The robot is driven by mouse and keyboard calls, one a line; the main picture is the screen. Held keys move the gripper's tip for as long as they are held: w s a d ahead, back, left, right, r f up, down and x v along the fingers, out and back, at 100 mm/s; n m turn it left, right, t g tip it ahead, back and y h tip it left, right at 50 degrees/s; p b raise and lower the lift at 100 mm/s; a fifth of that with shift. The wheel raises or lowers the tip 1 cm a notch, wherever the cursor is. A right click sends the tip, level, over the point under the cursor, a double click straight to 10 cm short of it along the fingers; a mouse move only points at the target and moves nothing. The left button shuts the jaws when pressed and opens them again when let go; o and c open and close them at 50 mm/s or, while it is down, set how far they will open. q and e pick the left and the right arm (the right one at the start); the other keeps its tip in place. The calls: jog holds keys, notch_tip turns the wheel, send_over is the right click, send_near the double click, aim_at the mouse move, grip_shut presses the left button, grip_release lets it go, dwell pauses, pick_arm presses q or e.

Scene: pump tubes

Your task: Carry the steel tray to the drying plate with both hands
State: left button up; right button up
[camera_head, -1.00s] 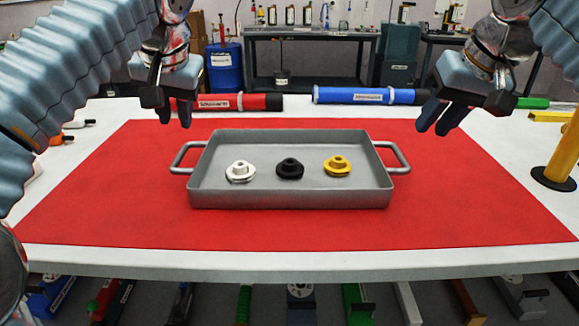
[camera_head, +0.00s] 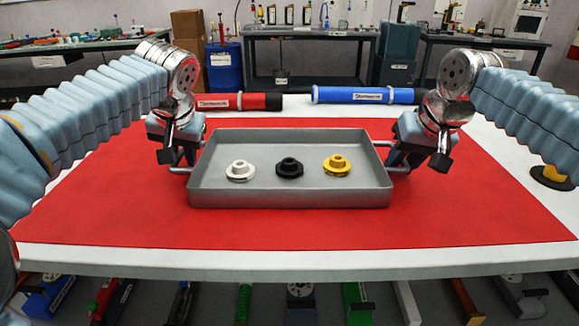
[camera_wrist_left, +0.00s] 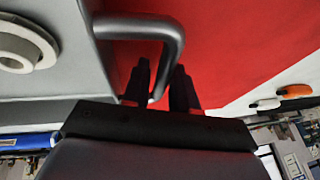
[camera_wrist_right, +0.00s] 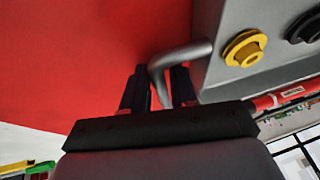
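The steel tray (camera_head: 290,200) lies flat on the red mat, a loop handle at each end. It holds a white part (camera_head: 240,171), a black part (camera_head: 289,168) and a yellow part (camera_head: 337,165). My left gripper (camera_head: 179,160) is at the tray's left handle; in the left wrist view its open fingers (camera_wrist_left: 163,78) straddle the handle bar (camera_wrist_left: 172,45). My right gripper (camera_head: 396,160) is at the right handle; in the right wrist view its open fingers (camera_wrist_right: 157,80) straddle that bar (camera_wrist_right: 180,55). I cannot pick out a drying plate.
The red mat (camera_head: 110,220) is bare around the tray on the white table (camera_head: 300,262). A red tube (camera_head: 240,102) and a blue tube (camera_head: 365,95) lie behind the mat.

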pick_arm(q)
grip_shut()
pick_arm(e)
grip_shut()
pick_arm(q)
jog(key=shift+r, duration=0.1)
pick_arm(e)
jog(key=shift+r, duration=0.1)
